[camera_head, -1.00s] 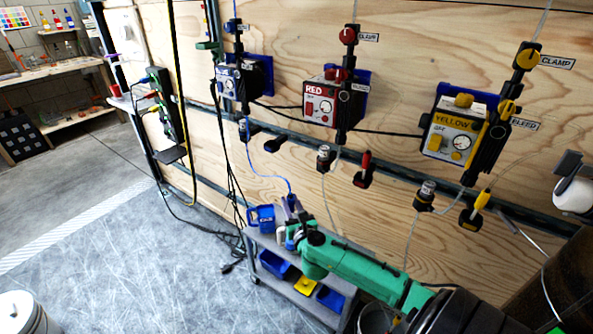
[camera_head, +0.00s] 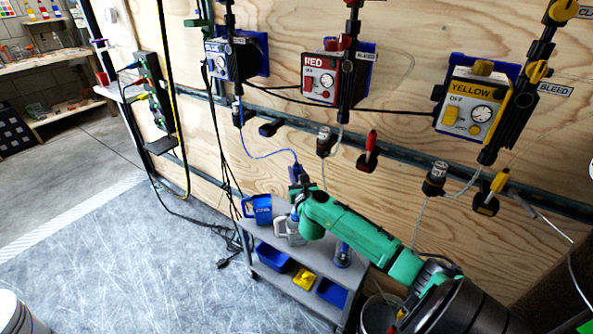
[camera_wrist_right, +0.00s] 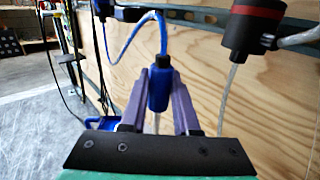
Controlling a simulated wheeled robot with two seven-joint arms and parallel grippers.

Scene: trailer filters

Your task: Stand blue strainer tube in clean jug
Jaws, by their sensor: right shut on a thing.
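My right gripper (camera_head: 297,173) is shut on the blue strainer tube (camera_wrist_right: 160,86), above the cart. The right wrist view shows the tube upright between the two fingers, with a blue hose looping up from its top. In the head view the tube is small and mostly hidden by the gripper. A pale, clear-looking jug with a handle (camera_head: 284,232) stands on the cart top below the gripper, partly covered by my green arm. I cannot read which is marked clean. My left gripper is not in view.
Blue, red and yellow pump units (camera_head: 322,78) hang on the plywood wall, with hoses. Floor at left is open.

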